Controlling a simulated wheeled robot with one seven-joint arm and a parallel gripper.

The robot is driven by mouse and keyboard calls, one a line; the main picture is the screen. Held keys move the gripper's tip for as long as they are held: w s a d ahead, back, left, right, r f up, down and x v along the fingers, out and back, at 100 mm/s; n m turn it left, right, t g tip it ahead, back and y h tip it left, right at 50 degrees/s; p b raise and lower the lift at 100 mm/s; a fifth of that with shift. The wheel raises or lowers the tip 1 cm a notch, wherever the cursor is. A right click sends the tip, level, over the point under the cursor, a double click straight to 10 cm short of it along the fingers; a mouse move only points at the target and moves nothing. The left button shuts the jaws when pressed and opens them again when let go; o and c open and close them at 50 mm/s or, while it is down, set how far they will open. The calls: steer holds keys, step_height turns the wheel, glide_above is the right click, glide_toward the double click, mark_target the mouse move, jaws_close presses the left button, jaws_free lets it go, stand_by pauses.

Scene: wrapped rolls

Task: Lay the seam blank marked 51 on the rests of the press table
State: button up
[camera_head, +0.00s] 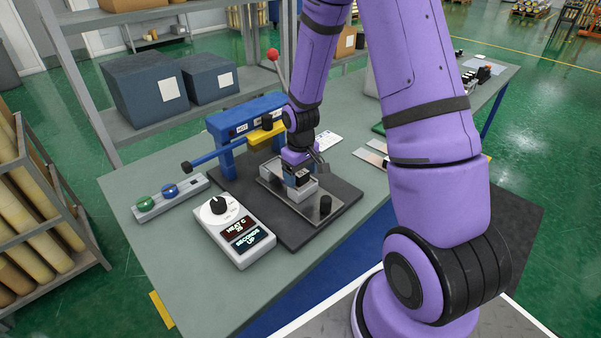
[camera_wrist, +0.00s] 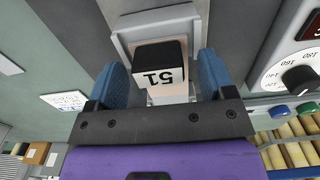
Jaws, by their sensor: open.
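The seam blank marked 51 (camera_wrist: 162,68) shows in the wrist view with a black top and a white face whose number reads upside down. It is at a pale grey metal piece (camera_wrist: 120,38) on the press table. My gripper (camera_wrist: 161,68) is open, with one blue finger on each side of the black part; I cannot tell whether they touch it. In the head view my gripper (camera_head: 309,160) is low over the press table (camera_head: 268,188), in front of the blue press frame (camera_head: 225,150). The rests are largely hidden.
A heat and seconds control box (camera_head: 236,232) stands close at the press's left. A box with green and blue buttons (camera_head: 170,198) lies farther left. Flat cards (camera_head: 372,155) lie to the right. A lever with a red knob (camera_head: 273,54) rises behind.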

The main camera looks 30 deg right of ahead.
step_height(320, 180, up, 11)
stand_by(0.6)
steer(key=shift+f, duration=0.1)
steer(key=s+a+r+m+t, duration=0.1)
steer(key=s+a+r, duration=0.1)
steer(key=s+r, duration=0.45)
steer(key=s+a+r+t, duration=0.2)
steer(key=s+r, duration=0.1)
steer(key=r, duration=0.7)
steer(key=s+a+r+t, duration=0.1)
steer(key=s+r, duration=0.2)
steer(key=s, duration=0.4)
steer(key=s+a+r+m+t, duration=0.1)
steer(key=s+r, duration=0.3)
steer(key=s, duration=0.3)
steer(key=shift+a+r, duration=0.2)
steer(key=shift+a, duration=0.1)
